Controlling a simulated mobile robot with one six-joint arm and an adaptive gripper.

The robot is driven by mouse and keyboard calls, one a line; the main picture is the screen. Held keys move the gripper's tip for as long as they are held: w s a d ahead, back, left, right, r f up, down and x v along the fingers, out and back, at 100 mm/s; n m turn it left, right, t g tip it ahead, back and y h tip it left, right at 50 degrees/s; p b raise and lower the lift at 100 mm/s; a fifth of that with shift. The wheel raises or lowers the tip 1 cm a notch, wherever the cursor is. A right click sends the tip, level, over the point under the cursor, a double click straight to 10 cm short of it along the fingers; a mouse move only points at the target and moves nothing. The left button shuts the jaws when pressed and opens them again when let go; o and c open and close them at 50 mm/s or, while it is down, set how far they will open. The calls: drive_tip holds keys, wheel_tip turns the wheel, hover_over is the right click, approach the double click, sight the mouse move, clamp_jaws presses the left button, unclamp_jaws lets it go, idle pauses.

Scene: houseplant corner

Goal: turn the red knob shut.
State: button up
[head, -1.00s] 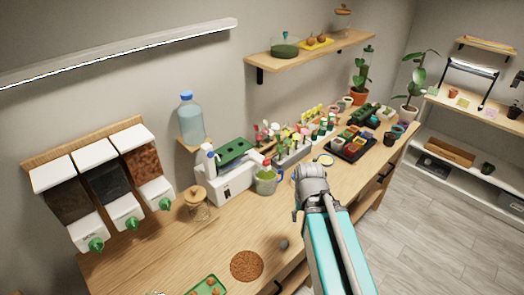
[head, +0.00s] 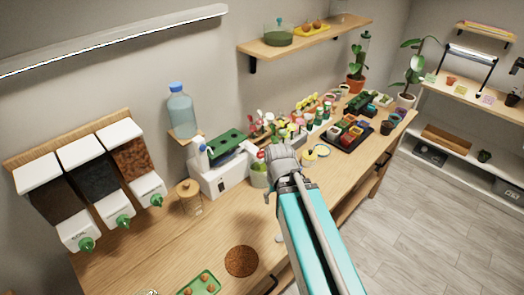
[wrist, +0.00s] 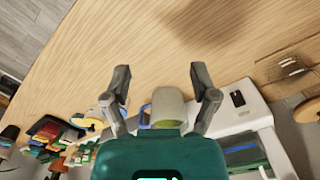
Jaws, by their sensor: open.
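I cannot make out a red knob for certain in either view. The dispensers at the left of the head view have green knobs (head: 123,221). A small red spot (head: 261,155) shows beside my wrist, too small to identify. My gripper (wrist: 160,72) is open and empty in the wrist view, its two fingers spread above the wooden bench. A pale green mug (wrist: 168,108) with a blue handle shows between and behind the fingers. In the head view this mug (head: 259,175) is partly hidden by my arm, and the fingers are hidden too.
A white machine (head: 222,180) with a green top stands by the wall, with a lidded jar (head: 188,198) to its left. A brown round mat (head: 241,261) and a green tray (head: 199,284) lie at the front. Crowded small pots and a black tray (head: 350,142) are at the right.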

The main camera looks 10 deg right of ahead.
sight(260, 151)
drive_tip(key=w+r+m+p, duration=0.5)
drive_tip(key=w+r+p, duration=0.2)
drive_tip(key=w, duration=0.4)
drive_tip(key=w+r+m+p, duration=0.6)
drive_tip(key=w+r+p, duration=0.1)
drive_tip(key=w, duration=0.5)
drive_tip(key=shift+a+r, duration=0.2)
drive_tip(key=shift+a, duration=0.1)
drive_tip(key=shift+f, duration=0.2)
wheel_tip(260, 151, down, 14)
drive_tip(key=b, duration=1.3)
drive_tip(key=shift+r+b, duration=0.25)
drive_tip(key=shift+b, duration=0.1)
